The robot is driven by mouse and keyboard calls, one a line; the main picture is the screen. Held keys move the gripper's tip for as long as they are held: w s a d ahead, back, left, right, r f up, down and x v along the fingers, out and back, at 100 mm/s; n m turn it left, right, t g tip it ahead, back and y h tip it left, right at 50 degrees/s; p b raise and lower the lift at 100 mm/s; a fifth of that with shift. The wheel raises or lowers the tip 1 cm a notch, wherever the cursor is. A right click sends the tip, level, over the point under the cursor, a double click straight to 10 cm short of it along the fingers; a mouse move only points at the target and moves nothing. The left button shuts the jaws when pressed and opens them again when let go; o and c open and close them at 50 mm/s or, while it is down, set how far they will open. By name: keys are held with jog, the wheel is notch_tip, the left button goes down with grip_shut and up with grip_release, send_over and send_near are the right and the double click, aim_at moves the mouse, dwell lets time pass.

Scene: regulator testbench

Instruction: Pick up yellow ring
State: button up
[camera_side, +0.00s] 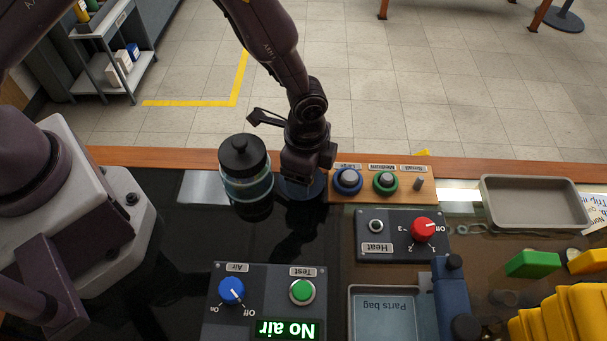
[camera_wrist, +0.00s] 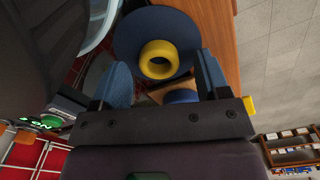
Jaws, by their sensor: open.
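The yellow ring (camera_wrist: 147,55) lies on a round dark blue dish (camera_wrist: 133,28) in the wrist view. In the side view the ring is hidden, and only part of the blue dish (camera_side: 316,188) shows beneath my gripper (camera_side: 301,178). My gripper points down over the dish. In the wrist view its two blue fingers (camera_wrist: 163,62) are spread apart, with the ring seen in the gap between their tips. Nothing is held. I cannot tell how high the fingertips are above the ring.
A lidded glass jar (camera_side: 246,165) stands close left of my gripper. Close right is a wooden peg board (camera_side: 400,198) with a blue ring (camera_side: 348,181), a green ring (camera_side: 385,182) and a bare small peg (camera_side: 418,184). The Heat box (camera_side: 400,240) and Air box (camera_side: 265,290) stand nearer the camera.

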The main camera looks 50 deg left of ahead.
jog(key=shift+f, duration=0.25)
jog(key=c, duration=1)
notch_tip(320, 180, up, 10)
jog(key=w+d+m, duration=0.1)
jog(key=w+d, duration=0.2)
jog(key=w+d+m, duration=0.2)
jog(key=w, duration=0.1)
jog(key=w+d+f+m, duration=0.1)
jog(key=w+d, duration=0.2)
jog(key=shift+d, duration=0.3)
jog(key=shift+w+d+f+m, duration=0.2)
jog(key=shift+w+d+m, duration=0.6)
jog(key=shift+d, duration=0.35)
jog(key=shift+w+d+f+m, duration=0.15)
jog(key=shift+w+d+m, duration=0.65)
jog(key=shift+d, duration=0.3)
jog(key=shift+w+d+f+m, duration=0.2)
jog(key=shift+w+d+m, duration=0.45)
jog(key=shift+d+m, duration=0.4)
